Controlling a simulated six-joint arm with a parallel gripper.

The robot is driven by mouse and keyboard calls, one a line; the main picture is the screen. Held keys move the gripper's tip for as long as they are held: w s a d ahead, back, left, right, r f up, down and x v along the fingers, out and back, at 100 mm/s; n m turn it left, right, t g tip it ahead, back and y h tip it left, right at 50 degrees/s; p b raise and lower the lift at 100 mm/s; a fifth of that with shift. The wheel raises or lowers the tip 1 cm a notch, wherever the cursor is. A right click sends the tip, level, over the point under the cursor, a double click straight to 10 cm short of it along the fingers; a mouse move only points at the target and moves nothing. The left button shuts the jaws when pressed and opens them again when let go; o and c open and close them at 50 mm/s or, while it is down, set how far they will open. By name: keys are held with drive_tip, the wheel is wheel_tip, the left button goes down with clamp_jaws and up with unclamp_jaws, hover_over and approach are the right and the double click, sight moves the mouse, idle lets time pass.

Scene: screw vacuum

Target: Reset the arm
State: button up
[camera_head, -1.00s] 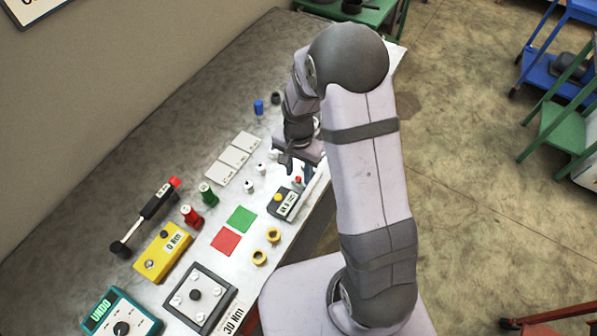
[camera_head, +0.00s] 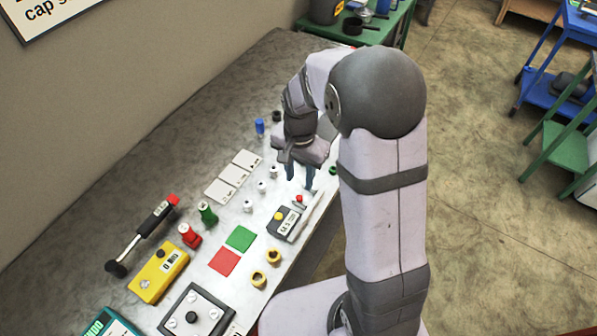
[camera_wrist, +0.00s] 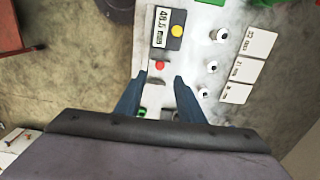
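My gripper (camera_head: 302,182) hangs over the right edge of the workbench (camera_head: 150,170), near the black gauge (camera_head: 284,222) with its yellow button. In the wrist view my gripper (camera_wrist: 160,80) shows two blue fingers spread apart with nothing held between them. A small red part (camera_wrist: 159,65) shows past the gap between the fingertips, next to the gauge (camera_wrist: 170,28), whose display seems to read 48.5 mm. A green part (camera_head: 333,170) shows on the bench just right of the gripper.
Several small white pieces (camera_head: 261,186) and white labelled cards (camera_head: 234,175) lie left of the gripper. Red (camera_head: 224,262) and green (camera_head: 240,238) squares, yellow rings (camera_head: 258,279), a yellow box (camera_head: 158,273) and a torque tool (camera_head: 145,234) lie nearer.

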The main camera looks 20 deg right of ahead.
drive_tip(key=shift+n, duration=1)
drive_tip(key=shift+f+n, duration=0.1)
drive_tip(key=shift+n, duration=0.6)
drive_tip(key=s+f+n+g, duration=0.2)
drive_tip(key=s+n, duration=0.3)
drive_tip(key=s, duration=0.6)
drive_tip(key=s+d+r+t, duration=0.1)
drive_tip(key=s+r+t, duration=0.1)
drive_tip(key=s+r, duration=0.3)
drive_tip(key=shift+d+n, duration=0.15)
drive_tip(key=shift+n, duration=0.15)
drive_tip(key=shift+f, duration=0.1)
